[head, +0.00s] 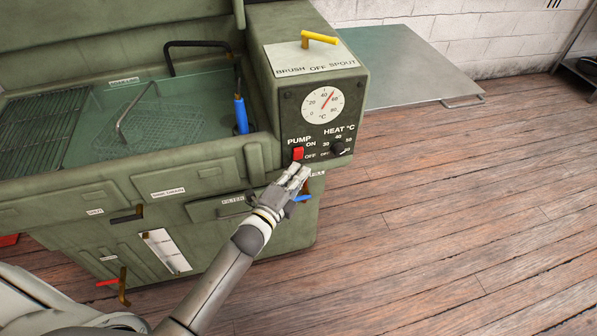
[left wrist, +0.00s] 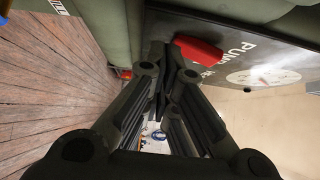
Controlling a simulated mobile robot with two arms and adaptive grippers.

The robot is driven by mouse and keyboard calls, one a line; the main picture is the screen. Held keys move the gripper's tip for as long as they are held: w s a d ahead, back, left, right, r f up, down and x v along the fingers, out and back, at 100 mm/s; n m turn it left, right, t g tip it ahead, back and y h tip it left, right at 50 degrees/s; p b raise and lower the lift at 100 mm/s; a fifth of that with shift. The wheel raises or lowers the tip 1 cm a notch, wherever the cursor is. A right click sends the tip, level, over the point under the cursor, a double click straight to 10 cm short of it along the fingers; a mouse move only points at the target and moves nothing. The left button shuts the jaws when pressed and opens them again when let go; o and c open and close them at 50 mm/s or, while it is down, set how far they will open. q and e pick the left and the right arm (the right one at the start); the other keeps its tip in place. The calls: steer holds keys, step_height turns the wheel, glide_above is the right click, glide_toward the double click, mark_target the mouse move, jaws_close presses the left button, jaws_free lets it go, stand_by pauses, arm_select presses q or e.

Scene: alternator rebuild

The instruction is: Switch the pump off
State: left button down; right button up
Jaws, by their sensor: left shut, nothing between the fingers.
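The red pump switch (head: 298,154) sits on the front panel of the green washer, beside the PUMP label with ON above and OFF below. In the left wrist view the red switch (left wrist: 198,50) sticks out just beyond my fingertips. My left gripper (head: 300,172) is shut and empty, with its fingertips just below the switch. It also shows in the left wrist view (left wrist: 163,65). I cannot tell whether the fingertips touch the switch. My right gripper is not in view.
The heat knob (head: 338,147) is right of the switch, below a round temperature dial (head: 322,105). A yellow lever (head: 319,38) is on top of the control box. A blue-handled brush (head: 241,114) stands in the basin. A blue-handled valve (head: 301,199) is below the gripper. Wooden floor (head: 450,220) is clear at right.

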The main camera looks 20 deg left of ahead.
arm_select(q)
steer(key=s+a, duration=0.2)
steer(key=s, duration=0.9)
steer(key=shift+s, duration=0.4)
steer(key=shift+a+f, duration=0.1)
steer(key=shift+f, duration=0.1)
steer(key=s+f+n+g+y+p, duration=0.1)
steer(key=s+f+n+g, duration=0.25)
steer(key=f, duration=0.65)
steer(key=s+a+f+n+g+y+p, duration=0.1)
steer(key=s+f+n+g, duration=0.15)
steer(key=s+f, duration=0.45)
steer(key=s+f+n+g+p, duration=0.1)
steer(key=s+f+n+g, duration=0.2)
steer(key=f, duration=0.9)
steer(key=s+f+n+g, duration=0.4)
steer(key=s+f, duration=0.2)
steer(key=s, duration=0.6)
steer(key=s+a+f+n+g+y+p, duration=0.1)
steer(key=s+f+n+g, duration=0.2)
steer(key=s, duration=1)
step_height(320, 180, down, 4)
steer(key=shift+a+f+n+g, duration=0.25)
steer(key=shift+n+g, duration=0.15)
steer(key=shift+n, duration=0.6)
steer(key=shift+r, duration=0.1)
